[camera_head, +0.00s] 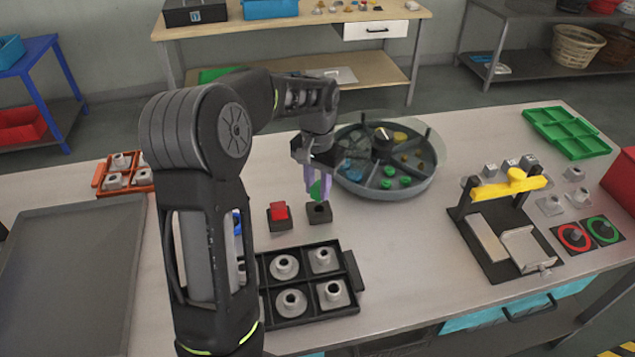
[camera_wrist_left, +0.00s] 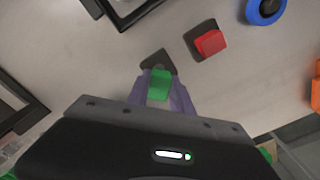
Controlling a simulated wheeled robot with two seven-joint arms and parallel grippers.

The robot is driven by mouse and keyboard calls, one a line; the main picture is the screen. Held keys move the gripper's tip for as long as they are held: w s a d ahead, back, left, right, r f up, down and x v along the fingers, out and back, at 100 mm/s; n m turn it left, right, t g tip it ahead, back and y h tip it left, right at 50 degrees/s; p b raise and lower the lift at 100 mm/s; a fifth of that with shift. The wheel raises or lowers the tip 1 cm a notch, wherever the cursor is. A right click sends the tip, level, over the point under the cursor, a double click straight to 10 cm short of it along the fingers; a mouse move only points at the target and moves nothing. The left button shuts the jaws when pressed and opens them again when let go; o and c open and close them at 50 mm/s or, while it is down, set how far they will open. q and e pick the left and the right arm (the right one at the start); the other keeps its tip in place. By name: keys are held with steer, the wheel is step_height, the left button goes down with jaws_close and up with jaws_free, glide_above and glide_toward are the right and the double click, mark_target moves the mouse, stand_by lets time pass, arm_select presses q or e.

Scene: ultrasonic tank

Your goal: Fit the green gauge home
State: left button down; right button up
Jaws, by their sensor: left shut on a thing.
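My left gripper (camera_head: 318,188) is shut on the green gauge (camera_head: 316,190) and holds it just above a small dark socket block (camera_head: 319,212). The gauge also shows between the purple fingers in the left wrist view (camera_wrist_left: 159,85), with the dark block (camera_wrist_left: 157,62) beyond it. I cannot tell whether the gauge touches the block. A red gauge (camera_head: 279,211) sits in a similar dark block just left of it, and shows in the left wrist view (camera_wrist_left: 210,42). My right gripper is not in view.
A grey round divided tray (camera_head: 428,185) stands close behind and right of the gripper. A black tray (camera_head: 309,250) with metal fittings lies in front. A yellow-handled fixture (camera_head: 487,190) stands at right. A blue ring (camera_wrist_left: 266,10) lies beyond the red gauge.

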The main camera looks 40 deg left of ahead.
mark_target(317, 200)
arm_select(q)
steer(key=shift+f+b, duration=0.6)
steer(key=shift+f, duration=0.65)
steer(key=shift+f+b, duration=0.65)
steer(key=shift+f, duration=0.5)
stand_by(3.4)
steer(key=c, duration=1.1)
jaws_free()
steer(key=shift+o, duration=0.2)
steer(key=shift+r, duration=0.1)
step_height(317, 200, up, 8)
steer(key=shift+f+b, duration=0.15)
steer(key=shift+b, duration=0.4)
